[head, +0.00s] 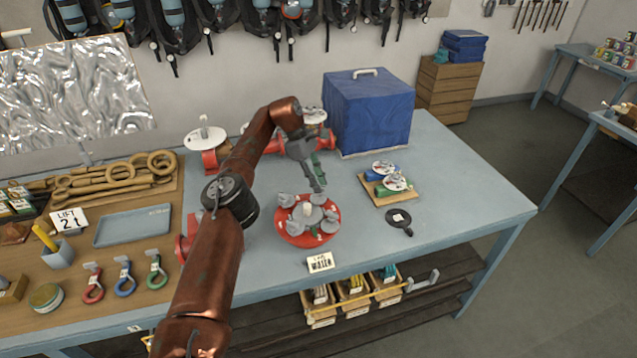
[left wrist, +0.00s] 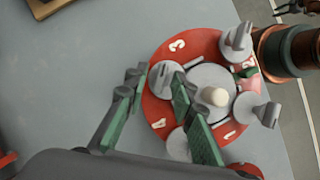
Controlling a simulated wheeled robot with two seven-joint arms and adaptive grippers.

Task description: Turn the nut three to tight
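A round red plate (head: 287,232) with several grey wing nuts and a pale central knob (head: 306,209) lies on the blue-grey table. In the left wrist view the red plate (left wrist: 204,41) carries white numbers around its rim. One mark near the upper left looks like a three. A grey wing nut (left wrist: 161,79) sits close to that mark. My left gripper (head: 319,190) is over the plate's far side. In the left wrist view its green-padded fingers (left wrist: 160,81) are apart, with this nut between the tips; contact cannot be told. My right gripper is not in view.
A blue covered box (head: 368,112) stands at the back. Red valve fittings (head: 208,160) are behind my left arm. A small board with valves (head: 405,197) and a dark round tool (head: 399,220) lie to the right. A label card (head: 320,262) stands in front.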

